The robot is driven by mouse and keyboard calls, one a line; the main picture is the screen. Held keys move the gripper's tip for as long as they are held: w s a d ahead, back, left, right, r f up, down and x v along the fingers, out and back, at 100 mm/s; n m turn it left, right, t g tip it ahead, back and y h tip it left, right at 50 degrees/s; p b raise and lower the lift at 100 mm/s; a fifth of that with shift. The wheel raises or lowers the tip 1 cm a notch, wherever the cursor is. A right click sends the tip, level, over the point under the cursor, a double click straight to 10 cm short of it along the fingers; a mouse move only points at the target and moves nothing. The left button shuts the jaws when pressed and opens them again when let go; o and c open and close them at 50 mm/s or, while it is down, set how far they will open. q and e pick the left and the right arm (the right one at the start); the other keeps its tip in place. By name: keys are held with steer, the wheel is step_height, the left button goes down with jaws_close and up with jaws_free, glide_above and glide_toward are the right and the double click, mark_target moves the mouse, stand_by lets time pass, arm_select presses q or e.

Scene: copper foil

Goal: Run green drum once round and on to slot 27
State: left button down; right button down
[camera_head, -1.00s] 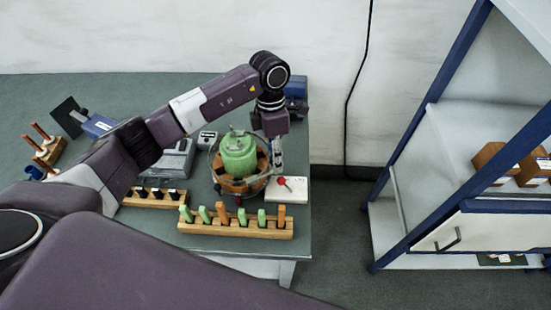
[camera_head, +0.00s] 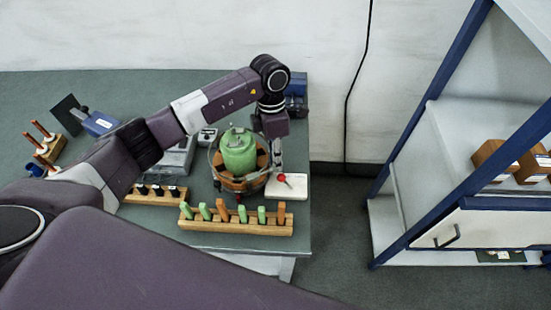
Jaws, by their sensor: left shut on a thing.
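The green drum (camera_head: 238,155) sits upright in a round brown, wood-like holder (camera_head: 240,184) with a thin ring around it, on the green table. My left arm reaches over the table from the left. My left gripper (camera_head: 280,174) points down just right of the drum. It is shut on a small red knob (camera_head: 281,178) above a white block (camera_head: 290,190); the fingertips are small, and the grip is hard to make out. A second red spot (camera_head: 238,200) shows at the holder's front. No slot number is readable. My right gripper is not in view.
A wooden rack (camera_head: 237,228) with several green and orange pegs stands in front of the drum. A rack with dark pegs (camera_head: 157,194) and a grey device (camera_head: 178,157) are to its left. A shelf unit (camera_head: 430,150) with brown boxes stands right, past a floor gap.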

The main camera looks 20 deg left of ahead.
arm_select(q)
steer(key=shift+s+f+m+b, duration=0.15)
steer(key=shift+s+m+b, duration=0.3)
steer(key=shift+b, duration=0.2)
steer(key=shift+s+d+r+m, duration=0.1)
steer(key=shift+s+r+m, duration=0.1)
steer(key=shift+m, duration=0.05)
steer(key=c, duration=2.2)
jaws_free()
steer(key=shift+o, duration=0.2)
step_height(320, 180, up, 12)
steer(key=w+a, duration=0.1)
steer(key=w, duration=0.1)
steer(key=shift+f, duration=0.1)
